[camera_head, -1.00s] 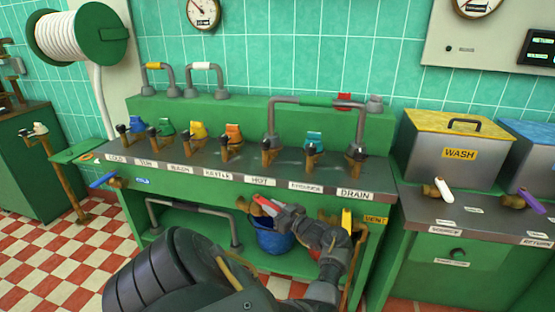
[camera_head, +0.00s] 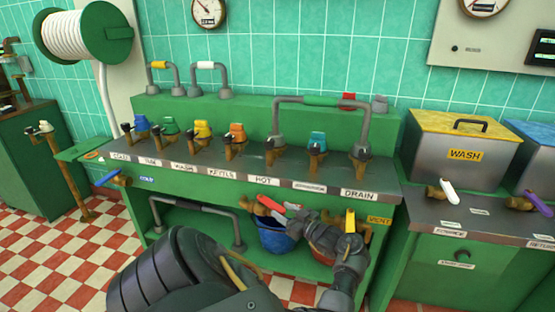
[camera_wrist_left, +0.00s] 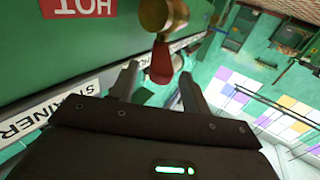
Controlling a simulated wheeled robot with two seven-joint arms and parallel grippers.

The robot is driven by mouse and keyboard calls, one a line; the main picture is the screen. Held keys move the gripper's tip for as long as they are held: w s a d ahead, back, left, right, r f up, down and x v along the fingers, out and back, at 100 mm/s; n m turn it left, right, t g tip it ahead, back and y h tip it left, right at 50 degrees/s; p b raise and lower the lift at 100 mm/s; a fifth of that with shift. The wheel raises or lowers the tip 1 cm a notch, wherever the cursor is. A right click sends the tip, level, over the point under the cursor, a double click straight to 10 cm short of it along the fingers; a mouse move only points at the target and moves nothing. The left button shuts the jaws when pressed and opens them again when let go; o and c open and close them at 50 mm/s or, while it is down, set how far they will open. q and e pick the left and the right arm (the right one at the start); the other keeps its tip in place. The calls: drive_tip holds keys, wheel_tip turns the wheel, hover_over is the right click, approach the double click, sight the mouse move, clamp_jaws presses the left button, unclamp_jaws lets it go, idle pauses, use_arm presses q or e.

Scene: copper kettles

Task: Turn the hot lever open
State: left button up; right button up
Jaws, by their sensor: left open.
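The red hot lever (camera_head: 268,206) sits on a brass valve (camera_head: 247,204) on the front of the green bench, above a blue bucket. My left gripper (camera_head: 287,213) is at the lever from the right. In the left wrist view, the red lever (camera_wrist_left: 162,64) hangs from its brass valve (camera_wrist_left: 163,15) with its end between the two fingers of my left gripper (camera_wrist_left: 158,88). The fingers are open, with a gap on each side of the lever. A red HOT sign (camera_wrist_left: 78,6) shows upside down beside the valve. My right gripper is not in view.
The blue bucket (camera_head: 277,237) is below. A blue cold lever (camera_head: 107,178) is at the bench's left end. Several valves line the worktop above.

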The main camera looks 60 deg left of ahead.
use_arm(q)
drive_tip(key=v, duration=0.6)
drive_tip(key=shift+w+d, duration=0.15)
drive_tip(key=shift+d, duration=0.3)
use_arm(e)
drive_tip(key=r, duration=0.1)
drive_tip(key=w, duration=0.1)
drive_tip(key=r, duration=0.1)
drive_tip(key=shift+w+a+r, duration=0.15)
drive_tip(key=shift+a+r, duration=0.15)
